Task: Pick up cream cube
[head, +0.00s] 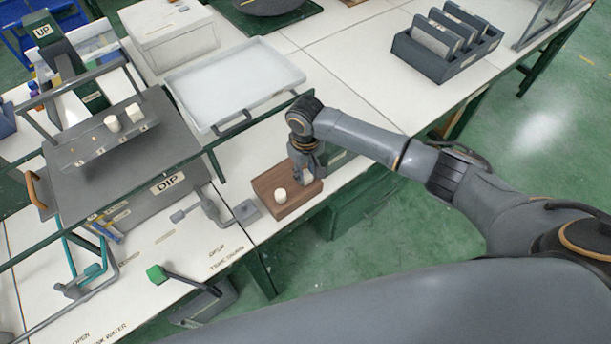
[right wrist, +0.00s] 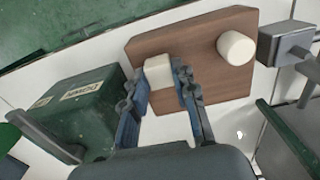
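The cream cube (right wrist: 157,72) sits on a brown wooden board (right wrist: 200,38), between the fingertips of my right gripper (right wrist: 160,75). Both fingers meet its sides, with almost no gap, so the gripper looks shut on it. In the head view my right gripper (head: 307,165) points down over the back right part of the board (head: 290,211), and the cube (head: 306,176) is partly hidden by the fingers. The cube appears to rest on the board. My left gripper is not in view.
A cream cylinder (right wrist: 236,48) stands on the same board, right of the cube in the wrist view. A grey clamp-like fixture (head: 246,211) is left of the board. The DIP station (head: 165,184) carries two cream pieces. A white tray (head: 235,80) lies behind.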

